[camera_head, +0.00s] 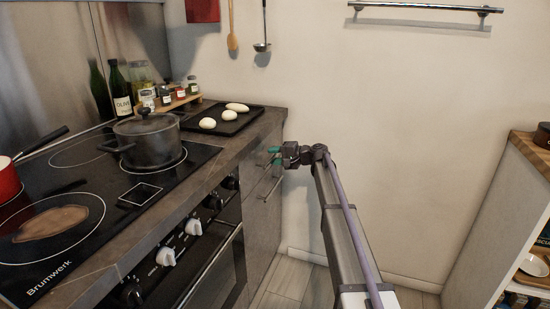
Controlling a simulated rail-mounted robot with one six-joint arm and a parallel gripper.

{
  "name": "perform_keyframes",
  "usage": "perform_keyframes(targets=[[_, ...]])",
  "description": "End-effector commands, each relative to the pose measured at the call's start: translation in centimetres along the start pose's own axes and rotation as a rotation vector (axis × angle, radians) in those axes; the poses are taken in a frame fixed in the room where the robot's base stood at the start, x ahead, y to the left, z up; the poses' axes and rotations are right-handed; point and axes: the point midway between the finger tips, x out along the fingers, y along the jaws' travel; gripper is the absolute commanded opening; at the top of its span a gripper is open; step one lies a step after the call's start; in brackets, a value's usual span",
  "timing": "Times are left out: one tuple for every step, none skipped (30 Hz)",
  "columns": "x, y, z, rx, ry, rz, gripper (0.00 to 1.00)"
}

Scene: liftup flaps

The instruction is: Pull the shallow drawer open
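The shallow drawer (256,169) is the upper front of the grey cabinet to the right of the oven, just under the countertop. It looks closed, with its face seen at a steep angle. My gripper (275,155) is at the drawer front, near its top right part, reaching in from the right. Its two teal fingertips show one above the other with a gap between them, so it looks open. Whether the fingers touch the drawer handle is too small to tell. The handle near the fingers is partly hidden by the gripper.
The oven front (215,270) with knobs adjoins the cabinet on the left. A dark pot (148,140) stands on the hob, and a black tray (232,123) with pale rolls lies on the counter. Floor between is clear.

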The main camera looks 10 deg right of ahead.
Motion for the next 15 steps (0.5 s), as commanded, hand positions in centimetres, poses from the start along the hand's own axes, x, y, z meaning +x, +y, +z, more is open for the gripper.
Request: perform_keyframes(targets=[[-0.02,-0.01,0.00,0.000,0.000,0.000,0.37],[-0.03,-0.01,0.00,0.000,0.000,0.000,0.35],[-0.03,-0.01,0.00,0.000,0.000,0.000,0.32],[-0.04,-0.01,0.01,0.000,0.000,0.000,0.29],[-0.04,0.00,0.00,0.000,0.000,0.000,0.26],[-0.05,0.00,0.00,0.000,0.000,0.000,0.22],[-0.05,0.00,0.00,0.000,0.000,0.000,0.19],[-0.05,0.00,0.00,0.000,0.000,0.000,0.16],[-0.05,0.00,0.00,0.000,0.000,0.000,0.12],[-0.06,0.00,0.00,0.000,0.000,0.000,0.10],[-0.06,0.00,0.00,0.000,0.000,0.000,0.07],[-0.06,0.00,0.00,0.000,0.000,0.000,0.03],[-0.06,0.00,0.00,0.000,0.000,0.000,0.00],[-0.06,0.00,0.00,0.000,0.000,0.000,0.00],[-0.07,0.00,0.00,0.000,0.000,0.000,0.00]])
